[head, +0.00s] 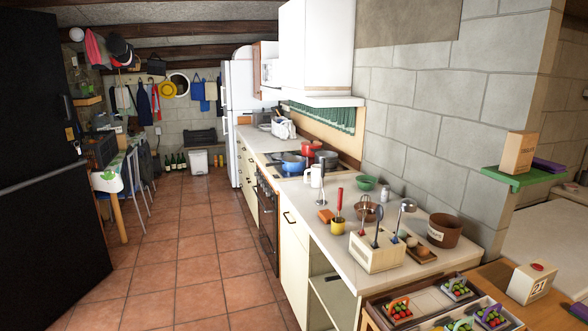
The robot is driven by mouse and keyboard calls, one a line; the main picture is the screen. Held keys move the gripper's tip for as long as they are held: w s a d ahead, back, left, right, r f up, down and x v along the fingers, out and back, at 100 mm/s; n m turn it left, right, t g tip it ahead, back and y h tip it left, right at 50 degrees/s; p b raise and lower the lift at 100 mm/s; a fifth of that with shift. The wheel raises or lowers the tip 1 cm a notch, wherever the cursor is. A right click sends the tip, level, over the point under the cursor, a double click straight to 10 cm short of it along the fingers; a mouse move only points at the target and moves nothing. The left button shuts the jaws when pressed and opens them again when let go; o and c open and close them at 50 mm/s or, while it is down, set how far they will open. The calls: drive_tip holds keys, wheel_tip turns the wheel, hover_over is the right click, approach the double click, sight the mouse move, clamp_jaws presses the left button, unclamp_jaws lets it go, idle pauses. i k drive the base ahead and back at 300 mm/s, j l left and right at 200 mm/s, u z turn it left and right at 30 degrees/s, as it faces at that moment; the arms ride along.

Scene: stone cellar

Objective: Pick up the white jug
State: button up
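The white jug (316,177) stands upright on the long kitchen counter, near its front edge, with its handle on the left side. It is beside the dark hob and in front of a dark pot (326,158). A whisk-like metal tool (322,192) stands close in front of it, and a green bowl (366,183) is to its right. My gripper does not show in this view.
Trays with strawberry boxes are at the near right. The tiled floor (190,250) on the left is clear.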

sight(315, 182)
drive_tip(key=i+j+u, duration=0.1)
drive_tip(key=i+u, duration=0.4)
drive_tip(key=i, duration=2.7)
drive_tip(key=i+z, duration=0.1)
drive_tip(key=i, duration=0.7)
drive_tip(key=i+j+z, duration=0.1)
drive_tip(key=i, duration=0.7)
drive_tip(key=i+z, duration=0.4)
drive_tip(key=i+j+z, duration=0.25)
drive_tip(key=i+z, duration=0.4)
drive_tip(key=z, duration=0.2)
drive_tip(key=i+z, duration=0.25)
drive_tip(key=z, duration=0.25)
drive_tip(key=i+z, duration=0.25)
drive_tip(key=z, duration=0.2)
drive_tip(key=k+j, duration=0.05)
